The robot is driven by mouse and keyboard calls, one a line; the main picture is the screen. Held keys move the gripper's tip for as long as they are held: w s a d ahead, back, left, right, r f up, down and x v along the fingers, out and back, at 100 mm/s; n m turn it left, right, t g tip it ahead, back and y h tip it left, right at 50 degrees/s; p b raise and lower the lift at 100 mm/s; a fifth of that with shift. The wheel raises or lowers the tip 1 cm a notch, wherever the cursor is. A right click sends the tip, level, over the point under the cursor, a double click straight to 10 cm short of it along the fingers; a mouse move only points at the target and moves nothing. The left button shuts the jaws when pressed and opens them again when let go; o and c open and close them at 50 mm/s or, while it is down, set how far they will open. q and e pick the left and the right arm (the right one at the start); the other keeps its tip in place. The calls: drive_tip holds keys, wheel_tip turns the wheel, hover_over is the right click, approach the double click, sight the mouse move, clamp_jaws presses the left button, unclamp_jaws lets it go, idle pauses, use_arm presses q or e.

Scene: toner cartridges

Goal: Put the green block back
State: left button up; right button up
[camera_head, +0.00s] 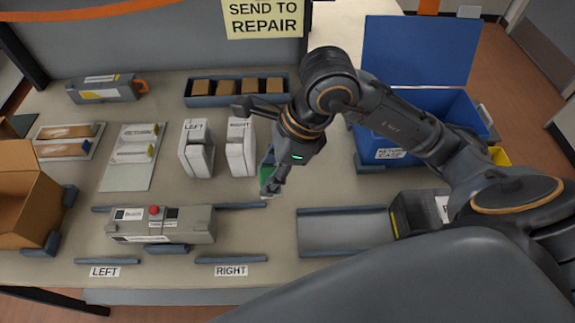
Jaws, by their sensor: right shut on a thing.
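The green block (265,177) shows as a small green patch at the tip of my right gripper (269,184), near the middle of the table. The right gripper is shut on it and its fingers hide much of the block. The block is just right of the white box labelled RIGHT (241,148). I cannot tell whether it touches the table. My left gripper is not in view.
A blue tray (236,101) with several brown blocks lies behind. A grey cartridge with a red knob (163,225) lies in front left. A white box labelled LEFT (197,152), an open cardboard box (22,205), a grey tray (345,228) and a blue return case (408,106) stand around.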

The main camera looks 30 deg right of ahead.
drive_tip(key=shift+r+m, duration=0.1)
drive_tip(key=shift+m, duration=0.2)
drive_tip(key=shift+w+d, duration=0.15)
drive_tip(key=shift+w, duration=0.05)
drive_tip(key=w+d+f+p, duration=0.1)
drive_tip(key=w+d+f, duration=0.3)
drive_tip(key=w+d+f+p, duration=0.2)
drive_tip(key=w+d+f, duration=0.2)
drive_tip(key=w, duration=0.1)
drive_tip(key=shift+w+d+f, duration=0.1)
drive_tip(key=shift+d+f, duration=0.05)
drive_tip(key=shift+f, duration=0.15)
drive_tip(key=shift+w+d+f, duration=0.3)
drive_tip(key=shift+f, duration=0.25)
wheel_tip(320, 180, down, 3)
drive_tip(key=shift+p, duration=0.95)
drive_tip(key=shift+f, duration=0.25)
drive_tip(key=o, duration=1)
